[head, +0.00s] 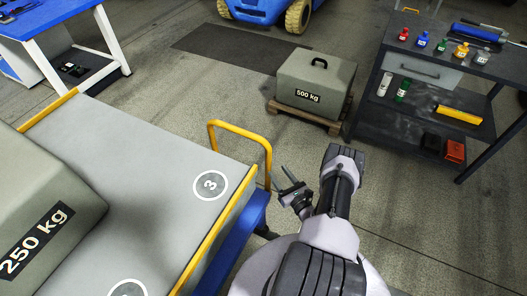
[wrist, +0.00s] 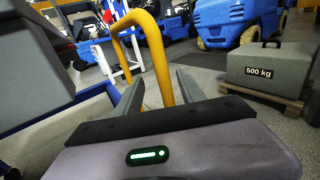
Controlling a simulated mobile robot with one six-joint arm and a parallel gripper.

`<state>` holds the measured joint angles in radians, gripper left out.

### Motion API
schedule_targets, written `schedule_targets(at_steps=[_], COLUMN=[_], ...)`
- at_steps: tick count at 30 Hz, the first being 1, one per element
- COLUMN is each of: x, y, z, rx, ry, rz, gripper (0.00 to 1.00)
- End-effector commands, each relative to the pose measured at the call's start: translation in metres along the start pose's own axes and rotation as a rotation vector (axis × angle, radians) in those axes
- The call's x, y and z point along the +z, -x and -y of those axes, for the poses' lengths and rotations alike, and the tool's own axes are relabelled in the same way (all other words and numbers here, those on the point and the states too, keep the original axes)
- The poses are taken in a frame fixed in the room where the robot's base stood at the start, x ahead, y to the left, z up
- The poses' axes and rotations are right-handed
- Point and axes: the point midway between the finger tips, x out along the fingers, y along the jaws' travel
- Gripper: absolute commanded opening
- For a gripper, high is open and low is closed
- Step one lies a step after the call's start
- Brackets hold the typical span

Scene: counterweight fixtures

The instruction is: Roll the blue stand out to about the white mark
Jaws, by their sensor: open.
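The blue stand (head: 238,232) is at the lower left in the head view, with a grey top and yellow edge strips. A grey 250 kg block (head: 45,190) sits on its top, beside white number rings, one reading 3 (head: 210,186). A yellow hoop handle (head: 269,150) rises at its far end. My gripper (head: 281,180) is open beside the handle's near upright. In the wrist view the yellow handle (wrist: 155,50) appears between the two open fingers (wrist: 160,78); contact cannot be told. I cannot make out a white mark on the floor.
A 500 kg block (head: 315,82) rests on a wooden pallet (head: 305,117) beyond the handle. A dark shelf table (head: 425,105) with small bottles stands at right. A blue-topped bench (head: 50,18) is at upper left. Floor between handle and pallet is clear.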

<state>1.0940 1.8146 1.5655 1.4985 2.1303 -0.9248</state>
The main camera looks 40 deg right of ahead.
Motion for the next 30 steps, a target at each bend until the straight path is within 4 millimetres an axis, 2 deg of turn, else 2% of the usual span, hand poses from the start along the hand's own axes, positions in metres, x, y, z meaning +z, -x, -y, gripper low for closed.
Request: schedule_targets(at_steps=[1,6,12,18,25,26,30], x=[-0.004,-0.003,-0.002,-0.001,0.000,0.000,0.000], y=[-0.016,-0.063,-0.102,-0.117,-0.118,-0.118,-0.117], z=[-0.001,-0.002,-0.001,-0.001,-0.001,-0.001,-0.001], rx=[0.006,0.006,0.005,0.002,0.003,0.003,0.003], ry=[0.004,0.002,0.002,0.000,-0.001,-0.001,-0.001], rz=[0.002,0.003,0.002,0.001,0.000,0.000,0.000], gripper=[0.47,0.47,0.47,0.47,0.47,0.43,0.15])
